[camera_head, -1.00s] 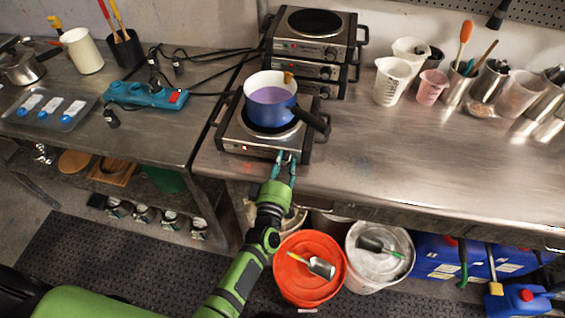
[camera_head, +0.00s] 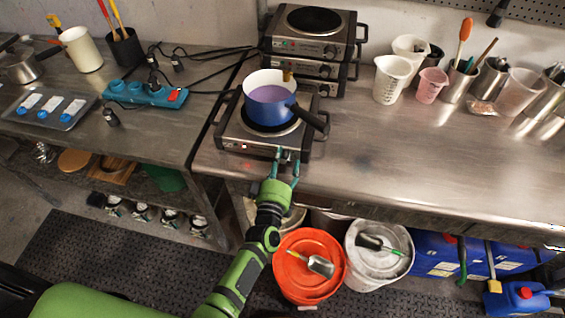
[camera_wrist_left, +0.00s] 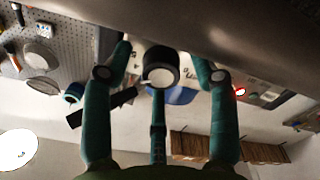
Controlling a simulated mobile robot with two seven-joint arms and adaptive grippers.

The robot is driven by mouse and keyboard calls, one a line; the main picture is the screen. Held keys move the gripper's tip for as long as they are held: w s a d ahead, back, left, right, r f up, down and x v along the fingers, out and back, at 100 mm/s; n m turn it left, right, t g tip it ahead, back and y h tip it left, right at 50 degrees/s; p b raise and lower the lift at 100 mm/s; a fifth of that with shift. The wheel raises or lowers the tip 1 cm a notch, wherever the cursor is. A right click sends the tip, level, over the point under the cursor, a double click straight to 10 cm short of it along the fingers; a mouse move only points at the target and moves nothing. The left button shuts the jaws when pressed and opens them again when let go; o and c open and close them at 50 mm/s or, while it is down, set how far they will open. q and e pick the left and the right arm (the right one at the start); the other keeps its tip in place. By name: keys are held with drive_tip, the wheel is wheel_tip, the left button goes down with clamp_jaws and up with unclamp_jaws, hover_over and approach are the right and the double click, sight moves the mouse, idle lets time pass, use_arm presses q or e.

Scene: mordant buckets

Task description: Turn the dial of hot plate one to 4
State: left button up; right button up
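A hot plate (camera_head: 231,136) stands at the left front of the steel bench with a blue pot (camera_head: 268,108) of purple liquid on it. Its dial is a black round knob with a pale face (camera_wrist_left: 160,76) in the left wrist view. My left gripper (camera_head: 286,163) is at the front panel. Its teal fingers are spread on either side of the dial, with a gap showing in the wrist view; a third finger lies below the knob there. The dial's setting is not readable. A red light (camera_wrist_left: 240,92) glows on the panel. My right gripper is not in view.
Two stacked hot plates (camera_head: 314,32) stand behind. The pot's black handle (camera_head: 311,119) sticks out above the panel's right end. Beakers (camera_head: 391,80) stand at the back right. The bench middle is clear. An orange bucket (camera_head: 300,247) stands below.

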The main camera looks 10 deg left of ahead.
use_arm(q)
drive_tip(key=shift+s, duration=0.15)
drive_tip(key=s, duration=1.1)
drive_tip(key=shift+s, duration=0.4)
drive_tip(key=s+f+m+g+h+b, duration=0.1)
drive_tip(key=s+f+m+g, duration=0.5)
drive_tip(key=f, duration=0.9)
drive_tip(key=s+f+m+g+h+b, duration=0.1)
drive_tip(key=s+f+m+g+b, duration=0.15)
drive_tip(key=s+f, duration=0.8)
drive_tip(key=s+a+f+m+g+y, duration=0.1)
drive_tip(key=s+a+f+g, duration=0.3)
drive_tip(key=s+f, duration=0.4)
drive_tip(key=s+a+f+m+g+y, duration=0.1)
drive_tip(key=s+a+f+m+g, duration=0.1)
drive_tip(key=s+a+f+g, duration=0.2)
drive_tip(key=s+a+f, duration=0.3)
drive_tip(key=s+f, duration=0.1)
drive_tip(key=s, duration=0.2)
drive_tip(key=shift+a+f+b, duration=0.3)
drive_tip(key=shift+b, duration=0.05)
